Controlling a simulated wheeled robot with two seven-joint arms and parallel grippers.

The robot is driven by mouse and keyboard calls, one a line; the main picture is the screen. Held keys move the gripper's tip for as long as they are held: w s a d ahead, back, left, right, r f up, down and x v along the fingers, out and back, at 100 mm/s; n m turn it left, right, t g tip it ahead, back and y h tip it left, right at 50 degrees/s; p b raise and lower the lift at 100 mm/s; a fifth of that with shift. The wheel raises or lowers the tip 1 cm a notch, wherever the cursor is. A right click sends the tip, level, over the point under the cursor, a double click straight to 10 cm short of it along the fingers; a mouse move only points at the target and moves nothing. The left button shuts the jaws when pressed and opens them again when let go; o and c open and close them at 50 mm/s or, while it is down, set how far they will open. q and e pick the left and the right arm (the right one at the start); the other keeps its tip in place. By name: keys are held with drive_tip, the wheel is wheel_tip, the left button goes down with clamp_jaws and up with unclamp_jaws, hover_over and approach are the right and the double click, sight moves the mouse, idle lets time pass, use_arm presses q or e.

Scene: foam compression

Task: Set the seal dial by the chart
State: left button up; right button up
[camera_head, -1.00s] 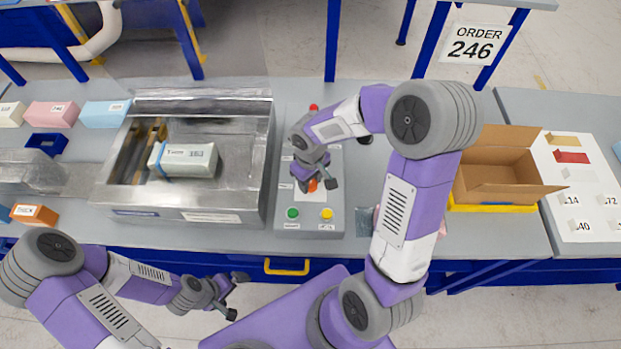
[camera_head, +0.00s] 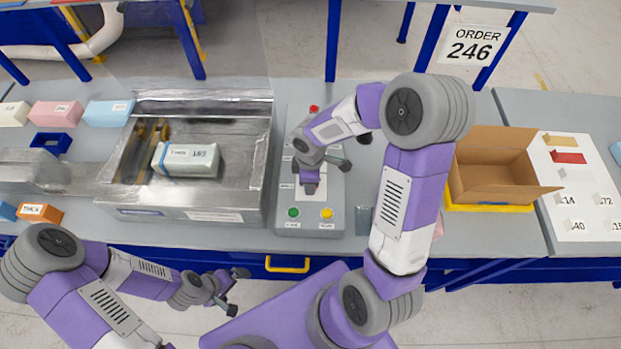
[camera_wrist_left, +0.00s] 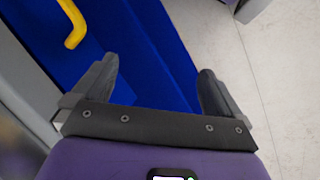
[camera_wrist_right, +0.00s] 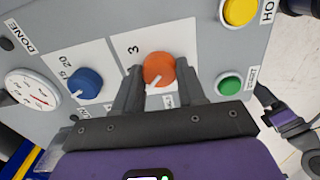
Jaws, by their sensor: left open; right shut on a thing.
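The grey control panel (camera_head: 310,218) stands at the middle of the bench. In the right wrist view its orange dial (camera_wrist_right: 159,68) has a white pointer mark and a "3" printed beside it. My right gripper (camera_head: 310,184) is shut on this dial, one finger on each side; the right wrist view shows it too (camera_wrist_right: 159,84). Other scale marks are hidden by the fingers. A blue dial (camera_wrist_right: 86,83) marked 15 and 20 sits beside it. A white board (camera_head: 573,185) at the right carries colour swatches and numbers. My left gripper (camera_head: 236,290) is open and empty before the bench.
An open carton (camera_head: 497,178) stands to the right. The panel also has green (camera_head: 293,212) and yellow (camera_head: 327,213) buttons and a gauge (camera_wrist_right: 31,91). An "ORDER 246" sign (camera_head: 472,46) hangs behind.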

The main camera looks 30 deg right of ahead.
drive_tip(key=shift+n, duration=0.3)
drive_tip(key=o, duration=1.1)
wheel_tip(320, 180, up, 8)
drive_tip(key=shift+f+p, duration=0.2)
drive_tip(key=shift+p, duration=0.4)
